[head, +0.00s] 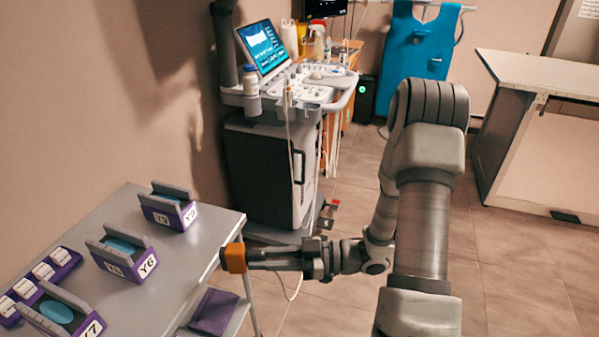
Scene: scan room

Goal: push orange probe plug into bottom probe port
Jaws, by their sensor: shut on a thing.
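The orange probe plug (234,258) is held at the tip of my gripper (262,258). My gripper is shut on it and points left. The plug is near the right edge of the grey table, in front of it or beside it; I cannot tell the gap. The ultrasound machine (258,170) stands behind, with a lit screen, a control panel and a dark cabinet body. I cannot make out the bottom probe port in this view.
The grey table (190,275) at left carries several purple holders, including ones marked Y6 (122,252) and Y7 (62,312). A purple item (213,311) lies on its lower shelf. A white-topped counter (540,73) stands right. Open floor lies between.

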